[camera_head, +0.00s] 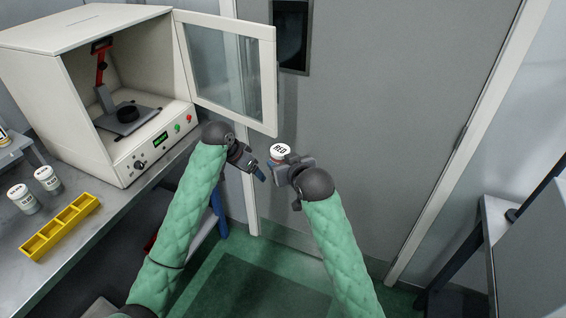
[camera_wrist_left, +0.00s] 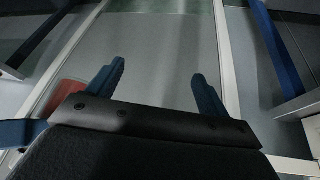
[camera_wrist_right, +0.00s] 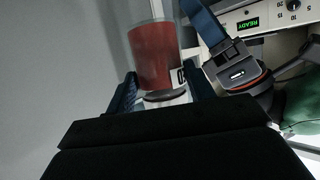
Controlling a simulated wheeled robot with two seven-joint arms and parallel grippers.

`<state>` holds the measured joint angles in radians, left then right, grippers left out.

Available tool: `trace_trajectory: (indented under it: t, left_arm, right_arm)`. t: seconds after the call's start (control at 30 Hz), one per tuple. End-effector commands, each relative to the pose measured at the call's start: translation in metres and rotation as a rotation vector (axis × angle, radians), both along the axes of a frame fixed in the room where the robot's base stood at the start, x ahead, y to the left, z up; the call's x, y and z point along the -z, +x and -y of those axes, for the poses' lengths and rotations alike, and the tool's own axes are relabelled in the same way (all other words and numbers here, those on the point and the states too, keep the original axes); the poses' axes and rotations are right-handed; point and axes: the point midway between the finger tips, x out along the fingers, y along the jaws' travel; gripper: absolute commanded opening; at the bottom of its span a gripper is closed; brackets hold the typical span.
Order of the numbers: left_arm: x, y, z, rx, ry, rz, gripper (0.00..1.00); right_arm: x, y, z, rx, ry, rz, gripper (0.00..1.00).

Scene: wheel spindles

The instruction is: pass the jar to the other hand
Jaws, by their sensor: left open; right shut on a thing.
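The jar (camera_head: 279,150) has a white lid with dark lettering and is held up in the air between my two arms. In the right wrist view the jar (camera_wrist_right: 155,55) shows a red body with a white label edge between the fingers. My right gripper (camera_head: 281,162) is shut on it. My left gripper (camera_head: 262,172) is open and empty, a little to the left of the jar and apart from it. In the left wrist view the open fingers (camera_wrist_left: 160,85) have nothing between them. My left gripper also shows in the right wrist view, close to the jar.
A white cabinet (camera_head: 150,150) with its glass door (camera_head: 228,75) swung open stands at the left, just behind my left arm. On the bench are two white jars (camera_head: 47,180) and a yellow rack (camera_head: 60,228). A grey door (camera_head: 380,110) is behind; the space before it is free.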

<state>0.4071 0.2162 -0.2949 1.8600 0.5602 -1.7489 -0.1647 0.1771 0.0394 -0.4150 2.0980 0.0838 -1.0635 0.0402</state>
Motion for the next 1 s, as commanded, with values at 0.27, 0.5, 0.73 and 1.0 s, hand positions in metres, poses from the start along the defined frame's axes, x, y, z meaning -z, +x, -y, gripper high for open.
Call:
trace_trajectory:
  t: [0.27,0.5,0.73,1.0]
  left_arm:
    - [0.124,-0.023,-0.009,-0.127,-0.015,-0.056,0.79]
    - [0.223,-0.058,-0.018,-0.221,-0.007,-0.091,0.79]
    - [0.312,-0.106,-0.029,-0.296,0.014,-0.122,0.79]
    - [0.406,-0.176,-0.041,-0.365,0.049,-0.152,0.79]
  right_arm:
    - [-0.001,0.0,0.0,0.0,0.0,0.001,0.24]
    - [-0.001,0.0,0.0,0.0,0.0,0.001,0.24]
    - [-0.001,0.0,0.0,0.0,0.0,0.001,0.24]
    - [-0.001,0.0,0.0,0.0,0.0,0.001,0.24]
